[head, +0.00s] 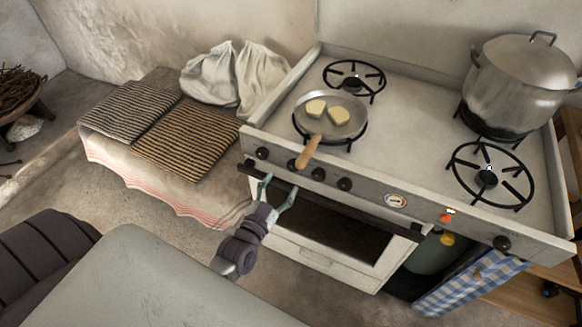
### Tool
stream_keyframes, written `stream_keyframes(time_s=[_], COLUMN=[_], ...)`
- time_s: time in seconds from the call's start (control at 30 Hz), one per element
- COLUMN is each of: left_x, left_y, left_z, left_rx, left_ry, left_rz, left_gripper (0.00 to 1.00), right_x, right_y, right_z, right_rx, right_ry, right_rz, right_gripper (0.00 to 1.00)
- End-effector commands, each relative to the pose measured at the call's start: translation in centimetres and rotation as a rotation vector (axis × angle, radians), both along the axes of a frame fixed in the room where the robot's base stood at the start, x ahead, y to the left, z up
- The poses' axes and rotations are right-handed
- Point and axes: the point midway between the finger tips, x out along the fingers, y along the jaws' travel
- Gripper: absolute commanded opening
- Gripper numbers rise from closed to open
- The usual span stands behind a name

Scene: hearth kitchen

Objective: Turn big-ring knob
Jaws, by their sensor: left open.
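Several black knobs sit along the front panel of the cream stove (415,145): a leftmost knob (262,153), a second knob (292,164) beside the pan handle, a third knob (318,174), a fourth knob (345,184), and a lone far-right knob (502,243). I cannot tell which one is the big-ring knob; their markings are too small to read. My left gripper (280,183) is open and empty, in front of the oven door and just below the left group of knobs. It appears apart from them. My right gripper is not in view.
A frying pan (345,129) with two pale pieces stands on the front-left burner, its wooden handle (308,152) jutting over the panel. A large pot (520,85) stands at the back right. The front-right burner (488,177) is bare. The oven handle bar (330,205) crosses below the knobs.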

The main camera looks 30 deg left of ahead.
Motion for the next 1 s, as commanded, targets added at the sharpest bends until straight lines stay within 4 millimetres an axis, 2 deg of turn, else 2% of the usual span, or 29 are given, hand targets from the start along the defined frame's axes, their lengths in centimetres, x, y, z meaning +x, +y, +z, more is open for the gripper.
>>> stream_keyframes(time_s=[0.1, 0.3, 0.5, 0.77, 1.0], left_x=[2.7, 5.6, 6.7, 6.7, 6.7], left_y=[0.1, 0.2, 0.2, 0.2, 0.2], left_z=[0.1, 0.1, 0.0, -0.1, 0.0], left_rx=[0.000, 0.001, 0.000, 0.000, 0.000], left_ry=[-0.001, 0.000, 0.002, 0.002, 0.002], left_rz=[0.000, 0.000, 0.000, 0.000, 0.000], left_gripper=[0.65, 0.65, 0.65, 0.65, 0.25], right_x=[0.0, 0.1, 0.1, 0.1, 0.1], right_y=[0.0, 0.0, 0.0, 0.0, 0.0], right_z=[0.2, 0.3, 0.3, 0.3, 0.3], right_rx=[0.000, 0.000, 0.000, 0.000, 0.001], right_ry=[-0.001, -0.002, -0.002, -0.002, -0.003], right_rz=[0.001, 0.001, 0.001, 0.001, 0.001], right_gripper=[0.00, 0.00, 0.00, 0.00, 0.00])
